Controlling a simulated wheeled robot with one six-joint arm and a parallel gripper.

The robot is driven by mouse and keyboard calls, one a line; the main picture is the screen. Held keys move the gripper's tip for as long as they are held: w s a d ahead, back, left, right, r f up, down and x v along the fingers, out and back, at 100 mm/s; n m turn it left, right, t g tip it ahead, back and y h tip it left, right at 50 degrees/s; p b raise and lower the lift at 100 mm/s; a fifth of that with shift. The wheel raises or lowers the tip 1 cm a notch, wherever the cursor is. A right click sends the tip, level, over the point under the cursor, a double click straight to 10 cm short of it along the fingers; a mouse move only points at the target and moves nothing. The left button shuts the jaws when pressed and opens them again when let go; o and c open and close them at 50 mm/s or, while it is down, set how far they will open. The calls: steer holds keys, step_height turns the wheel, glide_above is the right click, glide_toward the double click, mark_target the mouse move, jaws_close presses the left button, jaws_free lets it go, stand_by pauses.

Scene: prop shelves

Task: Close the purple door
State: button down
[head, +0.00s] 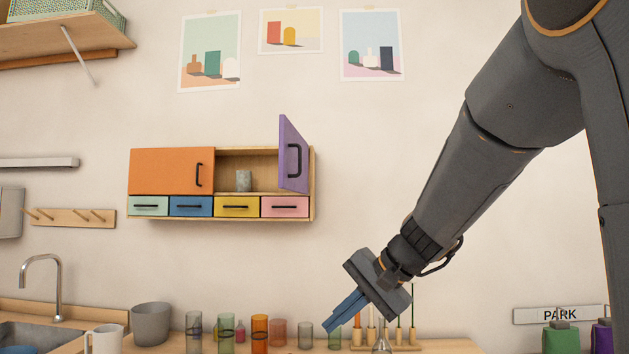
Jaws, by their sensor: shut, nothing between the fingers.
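The purple door (293,155) stands open on the right side of the wall cabinet (313,185). It swings out toward me from the right edge and has a black handle (295,161). The compartment beside it is open and shows a grey cup (243,180) inside. The orange door (171,171) on the left is shut. My gripper (333,326) is shut and empty. It is low and to the right of the cabinet in the picture, in front of the counter, apart from the door.
Coloured drawers, including a pink one (284,207), sit shut below the doors. Several glasses, including an orange one (260,330), stand on the counter (440,346) below. The wall between is clear.

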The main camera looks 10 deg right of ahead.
steer(key=w+d+r+m+t+y, duration=0.1)
steer(key=w+d+r+t, duration=0.15)
steer(key=r, duration=0.95)
steer(key=w+d+r+t+y+p, duration=0.1)
steer(key=d+r+t+y, duration=0.15)
steer(key=r, duration=0.85)
steer(key=w+d+r+m+t, duration=0.1)
steer(key=d+r+t, duration=0.2)
steer(key=r, duration=0.9)
steer(key=s+a+p+x, duration=0.1)
steer(key=p+x, duration=0.4)
steer(key=x, duration=0.7)
steer(key=shift+a+f, duration=0.15)
steer(key=shift+a, duration=0.55)
steer(key=shift+a, duration=0.1)
